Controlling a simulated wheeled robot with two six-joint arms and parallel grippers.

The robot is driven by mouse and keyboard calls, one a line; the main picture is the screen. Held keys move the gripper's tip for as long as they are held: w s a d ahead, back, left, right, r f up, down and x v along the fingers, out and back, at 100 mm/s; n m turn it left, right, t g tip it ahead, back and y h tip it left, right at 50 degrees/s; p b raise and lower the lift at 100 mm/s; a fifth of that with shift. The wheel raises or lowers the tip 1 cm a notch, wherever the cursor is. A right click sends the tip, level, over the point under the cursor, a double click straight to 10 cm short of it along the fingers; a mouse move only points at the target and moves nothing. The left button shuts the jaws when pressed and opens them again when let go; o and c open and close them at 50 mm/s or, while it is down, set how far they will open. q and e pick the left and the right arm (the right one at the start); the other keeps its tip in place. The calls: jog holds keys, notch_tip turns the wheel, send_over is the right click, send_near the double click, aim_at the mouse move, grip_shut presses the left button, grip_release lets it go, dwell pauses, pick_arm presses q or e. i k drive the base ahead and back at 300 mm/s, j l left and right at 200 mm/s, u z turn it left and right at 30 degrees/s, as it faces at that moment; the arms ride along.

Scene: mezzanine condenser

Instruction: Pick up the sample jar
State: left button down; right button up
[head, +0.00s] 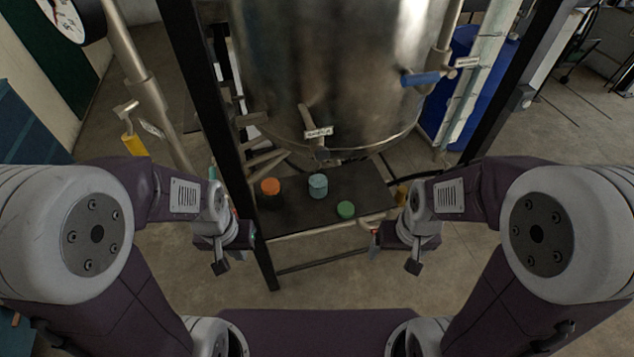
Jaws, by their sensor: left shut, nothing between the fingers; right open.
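My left gripper (237,228) is shut and empty, left of the shelf near the black post. My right gripper (376,236) is open and empty, just off the shelf's front right corner. Neither touches an item; the fingertips are small and partly hidden.
The big steel vessel (330,70) hangs over the back of the shelf, with a tagged valve (318,132) low on its front. Black frame posts (215,130) stand at the left and right. Open floor (340,270) lies in front of the shelf.

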aim_at(318, 180)
jog(key=j+z, duration=0.2)
jog(key=j, duration=2)
